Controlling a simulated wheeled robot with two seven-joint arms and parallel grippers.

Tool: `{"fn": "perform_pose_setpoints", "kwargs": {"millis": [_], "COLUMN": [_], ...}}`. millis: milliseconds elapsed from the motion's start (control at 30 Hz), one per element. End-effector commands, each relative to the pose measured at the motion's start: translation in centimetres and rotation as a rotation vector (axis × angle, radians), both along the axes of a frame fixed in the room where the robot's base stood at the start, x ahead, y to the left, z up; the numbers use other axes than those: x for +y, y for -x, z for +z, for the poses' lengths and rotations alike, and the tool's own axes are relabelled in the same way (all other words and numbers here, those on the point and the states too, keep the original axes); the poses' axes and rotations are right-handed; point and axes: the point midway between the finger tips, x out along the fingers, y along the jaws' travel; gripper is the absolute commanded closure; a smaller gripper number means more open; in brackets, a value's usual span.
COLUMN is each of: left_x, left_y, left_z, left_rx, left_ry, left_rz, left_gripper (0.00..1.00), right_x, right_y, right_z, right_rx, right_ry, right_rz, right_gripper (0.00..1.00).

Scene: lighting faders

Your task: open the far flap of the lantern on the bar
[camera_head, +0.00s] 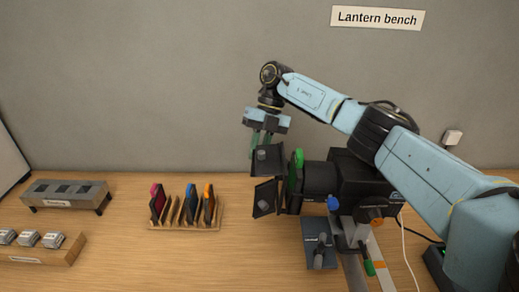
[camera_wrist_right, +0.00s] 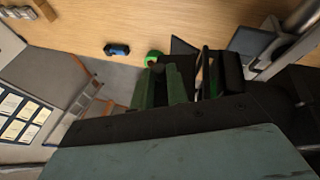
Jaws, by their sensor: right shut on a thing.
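The lantern (camera_head: 352,182) is black and sits on the bar (camera_head: 378,268), its barrel pointing left. Two dark flaps stand at its front: the far flap (camera_head: 268,161) and the near flap (camera_head: 266,198). Both stick out to the left, each with a small grey tab. A green-edged piece (camera_head: 298,160) shows at the front of the barrel. My right gripper (camera_head: 260,147) hangs over the far flap, shut, with its green fingers at the flap's top edge. In the right wrist view the fingers (camera_wrist_right: 168,76) close on a dark part; its outline is partly hidden. My left gripper is out of view.
A wooden rack (camera_head: 187,225) of coloured frames stands left of the lantern. A grey unit (camera_head: 66,193) and a wooden tray (camera_head: 45,248) sit farther left. The bench between rack and lantern is clear.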

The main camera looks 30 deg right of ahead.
Motion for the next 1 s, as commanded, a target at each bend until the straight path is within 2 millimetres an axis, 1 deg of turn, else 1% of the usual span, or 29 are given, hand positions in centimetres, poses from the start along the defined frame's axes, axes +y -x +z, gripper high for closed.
{"fn": "perform_pose_setpoints", "kwargs": {"millis": [467,500,633,900,1000], "left_x": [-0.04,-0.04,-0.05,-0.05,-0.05], "left_y": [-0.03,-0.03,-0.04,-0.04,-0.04], "left_z": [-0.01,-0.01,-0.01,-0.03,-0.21], "left_rx": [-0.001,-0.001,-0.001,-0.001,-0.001], "left_ry": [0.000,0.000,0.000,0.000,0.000], "left_rz": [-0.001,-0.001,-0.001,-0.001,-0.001], "left_gripper": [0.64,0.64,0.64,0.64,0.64], "right_x": [0.04,0.04,0.03,0.02,-0.19], "right_y": [-0.02,-0.02,0.00,0.00,-0.15], "right_z": [0.10,0.10,0.08,0.06,0.48], "right_rx": [-0.003,-0.003,-0.003,-0.002,-0.004], "right_ry": [0.000,0.000,0.000,0.000,0.001], "right_rz": [0.012,0.012,0.012,0.011,0.011], "right_gripper": [1.00,0.79,0.62,0.62,0.62]}}
